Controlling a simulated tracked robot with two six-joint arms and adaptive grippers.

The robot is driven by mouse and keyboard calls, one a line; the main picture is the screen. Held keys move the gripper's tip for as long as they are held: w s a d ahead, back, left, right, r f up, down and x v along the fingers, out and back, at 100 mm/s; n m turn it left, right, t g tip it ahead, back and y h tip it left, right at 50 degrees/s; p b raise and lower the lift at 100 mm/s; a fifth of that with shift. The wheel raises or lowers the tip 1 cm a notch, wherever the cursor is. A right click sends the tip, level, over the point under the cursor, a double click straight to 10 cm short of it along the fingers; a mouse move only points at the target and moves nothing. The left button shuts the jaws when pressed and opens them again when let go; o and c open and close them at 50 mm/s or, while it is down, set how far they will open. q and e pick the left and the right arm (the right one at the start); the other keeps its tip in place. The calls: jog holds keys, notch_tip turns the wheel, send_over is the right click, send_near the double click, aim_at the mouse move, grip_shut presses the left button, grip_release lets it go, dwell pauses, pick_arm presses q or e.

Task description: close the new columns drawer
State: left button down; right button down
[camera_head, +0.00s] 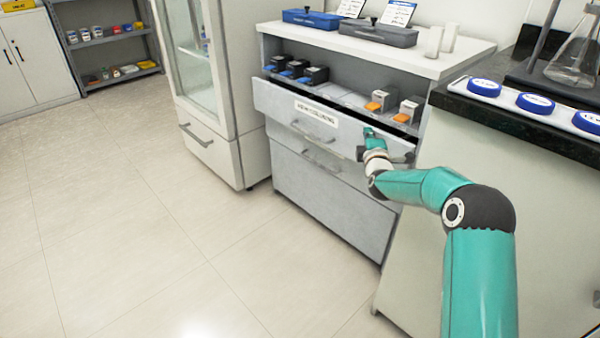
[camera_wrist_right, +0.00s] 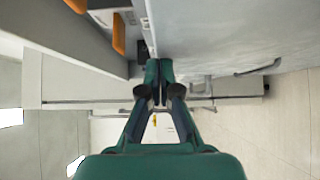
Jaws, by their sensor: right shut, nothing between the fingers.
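The new columns drawer (camera_head: 275,106) is the top drawer of the grey cabinet, with a white label (camera_head: 316,112) and a bar handle below it. It stands a little open, with a dark gap behind its top edge. My right gripper (camera_head: 367,132) is shut and empty at the right part of the drawer front, near its top edge. In the right wrist view its closed fingertips (camera_wrist_right: 159,66) are close to the drawer front (camera_wrist_right: 215,35); I cannot tell whether they touch. My left gripper is not in view.
Black boxes with blue fronts (camera_head: 313,76) and white boxes with orange fronts (camera_head: 382,99) stand on the shelf above the drawer. A lower drawer (camera_head: 320,190) is shut. A dark-topped bench (camera_head: 520,125) stands close on the right. Floor at the left is clear.

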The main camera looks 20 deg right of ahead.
jog(key=shift+w+d, duration=0.3)
jog(key=shift+d, duration=0.25)
jog(key=shift+r, duration=0.1)
